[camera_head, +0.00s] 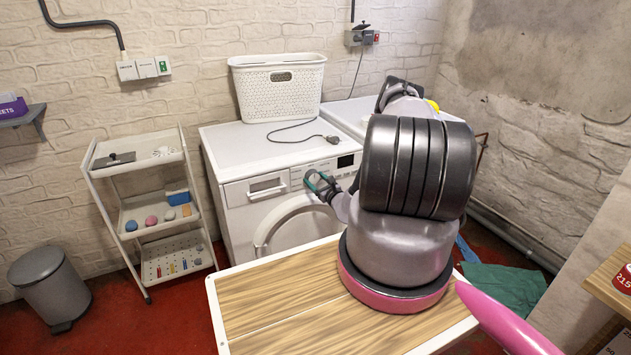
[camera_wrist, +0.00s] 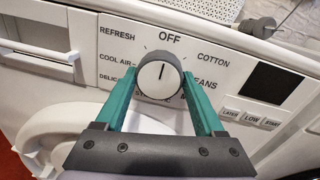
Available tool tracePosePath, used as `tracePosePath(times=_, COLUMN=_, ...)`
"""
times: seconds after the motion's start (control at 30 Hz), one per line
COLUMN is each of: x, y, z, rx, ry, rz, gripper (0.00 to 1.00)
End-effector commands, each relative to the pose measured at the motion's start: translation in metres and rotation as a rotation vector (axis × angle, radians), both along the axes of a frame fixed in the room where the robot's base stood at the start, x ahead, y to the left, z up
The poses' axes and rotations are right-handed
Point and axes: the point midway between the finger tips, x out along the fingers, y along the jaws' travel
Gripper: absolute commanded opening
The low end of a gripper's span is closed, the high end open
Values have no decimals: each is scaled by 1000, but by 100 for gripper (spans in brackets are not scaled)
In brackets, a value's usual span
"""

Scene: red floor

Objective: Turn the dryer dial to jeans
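The dryer dial (camera_wrist: 160,76) is a round knob with a white face and a grey side, on the front panel of the white dryer (camera_head: 258,200). Its dark pointer line points up toward the OFF label (camera_wrist: 170,39). The partly covered label "EANS" (camera_wrist: 206,85) lies to the right of the dial, below COTTON. My gripper (camera_wrist: 161,72) has its teal fingers on the left and right sides of the dial. Whether they press on it or leave a thin gap cannot be told. My gripper (camera_head: 320,183) also shows at the panel in the head view.
A white basket (camera_head: 278,90) and a grey cable plug (camera_head: 332,139) are on the dryer top. A shelf trolley (camera_head: 150,205) and a bin (camera_head: 50,285) stand to the left. A wooden-topped table (camera_head: 270,310) is in front of the dryer.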

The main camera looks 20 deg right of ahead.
Motion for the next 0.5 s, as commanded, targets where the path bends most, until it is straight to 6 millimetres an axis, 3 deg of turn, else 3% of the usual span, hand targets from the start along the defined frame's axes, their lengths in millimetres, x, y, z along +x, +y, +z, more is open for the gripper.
tracePosePath(times=0.27, x=0, y=0, z=0, rx=35, ry=2, rz=1, gripper=15)
tracePosePath(times=0.5, x=0, y=0, z=0, rx=168, ry=5, rz=1, gripper=15)
